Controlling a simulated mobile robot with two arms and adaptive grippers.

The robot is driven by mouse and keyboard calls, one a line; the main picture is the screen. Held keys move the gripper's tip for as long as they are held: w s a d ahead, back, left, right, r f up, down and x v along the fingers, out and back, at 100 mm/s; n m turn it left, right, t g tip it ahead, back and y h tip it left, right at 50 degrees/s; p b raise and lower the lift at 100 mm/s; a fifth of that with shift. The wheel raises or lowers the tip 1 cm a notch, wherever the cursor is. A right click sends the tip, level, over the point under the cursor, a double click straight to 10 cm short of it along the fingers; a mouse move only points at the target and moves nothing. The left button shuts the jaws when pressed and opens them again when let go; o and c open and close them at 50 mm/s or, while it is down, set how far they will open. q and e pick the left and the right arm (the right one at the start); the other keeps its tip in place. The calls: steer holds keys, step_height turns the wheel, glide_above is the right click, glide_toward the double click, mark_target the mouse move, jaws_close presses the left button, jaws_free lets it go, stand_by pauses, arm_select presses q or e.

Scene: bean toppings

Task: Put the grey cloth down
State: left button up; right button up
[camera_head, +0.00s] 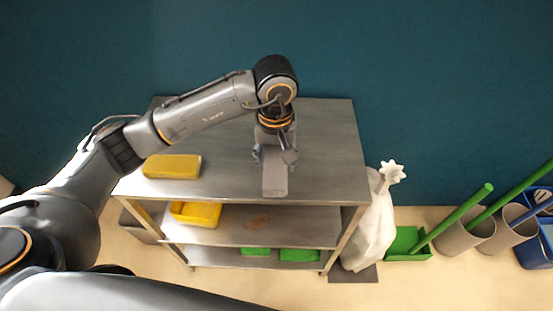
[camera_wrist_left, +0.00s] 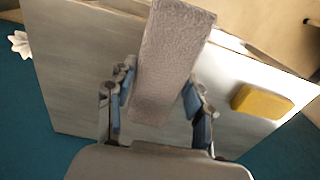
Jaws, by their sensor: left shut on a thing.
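The grey cloth (camera_head: 275,182) is a flat, stiff-looking grey rectangle over the right part of the metal shelf unit's top (camera_head: 325,140). My left gripper (camera_head: 275,158) is shut on it from above. In the left wrist view the cloth (camera_wrist_left: 172,62) lies between the two blue-padded fingers (camera_wrist_left: 158,108) and reaches away from them. I cannot tell whether the cloth touches the metal top or is held just above it. My right gripper is not in view.
A yellow sponge-like block (camera_head: 172,166) lies at the top's left front. A yellow tray (camera_head: 196,213) and brown bits (camera_head: 258,222) are on the middle shelf, green items (camera_head: 299,255) below. A white bag (camera_head: 372,230) and bins (camera_head: 465,236) stand right. The top's right side is clear.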

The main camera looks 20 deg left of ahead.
mark_target(277, 156)
arm_select(q)
steer(key=w+f, duration=0.2)
steer(key=f, duration=0.1)
steer(key=w+a+f+p, duration=0.1)
steer(key=w+f, duration=0.2)
steer(key=shift+w+a, duration=0.2)
steer(key=shift+w, duration=0.1)
steer(key=shift+w+f+p, duration=0.1)
steer(key=shift+f+p, duration=0.35)
steer(key=shift+p, duration=0.1)
step_height(277, 156, down, 2)
steer(key=shift+f+p, duration=0.1)
steer(key=shift+p, duration=0.4)
steer(key=shift+f, duration=0.2)
steer(key=shift+f+b, duration=0.2)
steer(key=shift+b, duration=0.15)
steer(key=o, duration=1.2)
steer(key=shift+r, duration=0.1)
steer(key=shift+c, duration=0.2)
steer(key=shift+r, duration=0.1)
